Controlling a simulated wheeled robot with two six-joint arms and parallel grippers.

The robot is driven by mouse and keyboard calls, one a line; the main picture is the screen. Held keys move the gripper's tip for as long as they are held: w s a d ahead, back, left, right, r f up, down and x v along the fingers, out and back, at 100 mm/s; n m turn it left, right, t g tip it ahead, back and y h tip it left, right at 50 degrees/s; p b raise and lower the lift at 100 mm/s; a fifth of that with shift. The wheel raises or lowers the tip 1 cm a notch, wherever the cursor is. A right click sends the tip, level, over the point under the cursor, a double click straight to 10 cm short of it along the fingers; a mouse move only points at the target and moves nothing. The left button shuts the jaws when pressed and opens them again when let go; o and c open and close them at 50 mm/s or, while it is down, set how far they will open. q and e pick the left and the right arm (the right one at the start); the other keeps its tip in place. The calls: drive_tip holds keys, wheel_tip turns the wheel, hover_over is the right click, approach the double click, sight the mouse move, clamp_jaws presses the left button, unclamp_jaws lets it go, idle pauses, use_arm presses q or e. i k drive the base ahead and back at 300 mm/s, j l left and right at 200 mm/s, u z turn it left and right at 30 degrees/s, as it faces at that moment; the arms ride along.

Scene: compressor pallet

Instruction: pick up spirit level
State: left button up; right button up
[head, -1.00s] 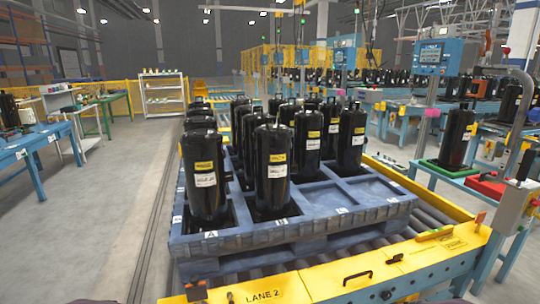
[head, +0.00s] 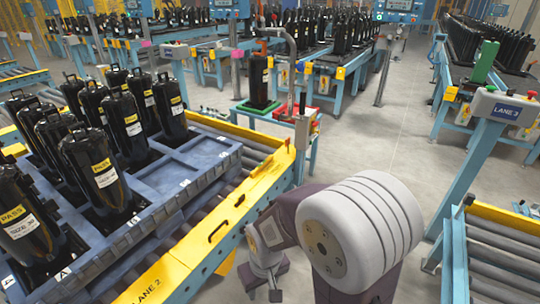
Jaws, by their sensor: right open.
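My left gripper is not in view.
A blue pallet (head: 196,168) with several black compressors stands on the lane 2 rollers at left. A compressor on a green tray (head: 258,107) stands on a bench behind the rail. Another roller conveyor (head: 495,262) is at right. Grey floor (head: 350,135) lies between.

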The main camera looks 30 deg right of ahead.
sight(264, 164)
drive_tip(key=z, duration=1)
